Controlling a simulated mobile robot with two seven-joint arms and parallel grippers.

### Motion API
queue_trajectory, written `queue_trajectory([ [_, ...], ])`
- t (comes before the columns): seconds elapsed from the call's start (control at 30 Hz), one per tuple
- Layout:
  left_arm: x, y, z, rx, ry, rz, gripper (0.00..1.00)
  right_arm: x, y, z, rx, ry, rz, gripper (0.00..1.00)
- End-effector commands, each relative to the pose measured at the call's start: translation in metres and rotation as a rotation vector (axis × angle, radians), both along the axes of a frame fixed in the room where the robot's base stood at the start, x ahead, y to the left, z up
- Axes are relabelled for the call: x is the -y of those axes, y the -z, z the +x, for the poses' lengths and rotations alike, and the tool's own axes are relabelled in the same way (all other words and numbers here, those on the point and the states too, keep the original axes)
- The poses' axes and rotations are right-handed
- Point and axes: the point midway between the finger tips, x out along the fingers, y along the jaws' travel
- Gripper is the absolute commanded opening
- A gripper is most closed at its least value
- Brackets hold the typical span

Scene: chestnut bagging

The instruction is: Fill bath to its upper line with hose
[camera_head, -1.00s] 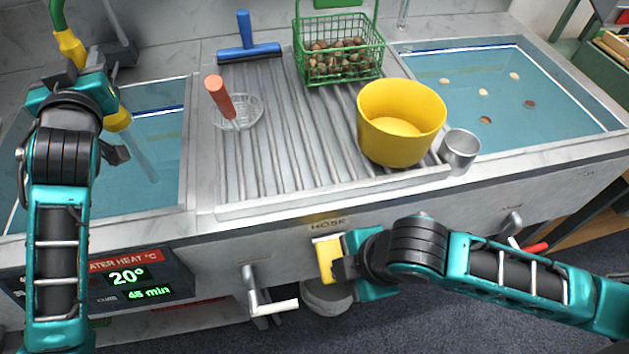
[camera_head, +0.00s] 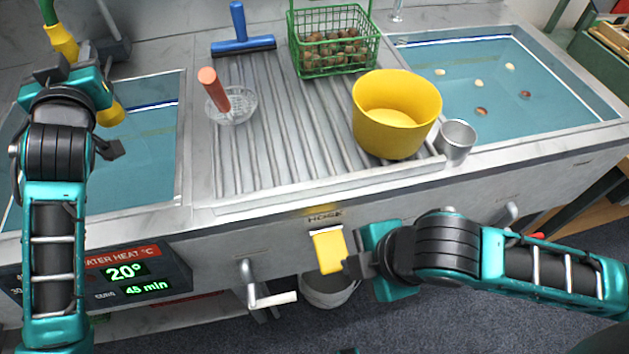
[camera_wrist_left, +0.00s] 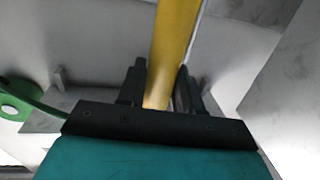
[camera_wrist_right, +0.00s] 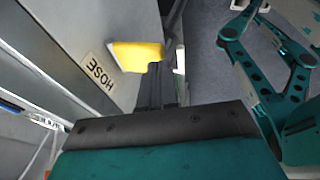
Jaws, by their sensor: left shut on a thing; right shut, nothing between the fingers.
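The left bath (camera_head: 188,150) holds clear blue water; a dark line (camera_head: 155,105) shows on its far wall near the waterline, and a paler yellowish line shows lower. My left gripper (camera_head: 75,75) is shut on the yellow hose wand (camera_head: 62,42), which also shows between its fingers in the left wrist view (camera_wrist_left: 172,45). The wand's yellow nozzle (camera_head: 111,114) points down over the bath, with no stream visible from it. The yellow hose lever (camera_head: 328,251) is on the front panel under the HOSE label (camera_head: 325,217). My right gripper (camera_head: 354,266) is shut and empty, close beside the lever's right side; contact is unclear.
A ribbed drainboard (camera_head: 275,140) carries a blue squeegee (camera_head: 242,40), a red-handled skimmer (camera_head: 212,90), a green basket (camera_head: 335,45) of chestnuts and a yellow bucket (camera_head: 395,115). A metal cup (camera_head: 456,142) stands beside it. The right bath (camera_head: 590,110) has several floating chestnuts. A crank (camera_head: 265,290) juts out.

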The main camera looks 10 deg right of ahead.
Motion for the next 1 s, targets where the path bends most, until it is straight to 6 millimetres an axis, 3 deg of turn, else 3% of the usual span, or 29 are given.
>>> queue_trajectory([
  [0.1, -0.001, 0.0, 0.0, 0.001, -0.001, 0.0, 0.0, 0.004, -0.015, -0.004, 0.005, 0.0, 0.002, 0.0],
  [0.27, -0.001, -0.001, 0.0, 0.001, -0.001, 0.0, 0.0, 0.007, -0.025, -0.007, 0.007, 0.0, 0.004, 0.0],
  [1.0, -0.001, -0.001, 0.0, 0.001, -0.001, 0.0, 0.0, 0.007, -0.026, -0.007, 0.007, -0.001, 0.005, 0.0],
])
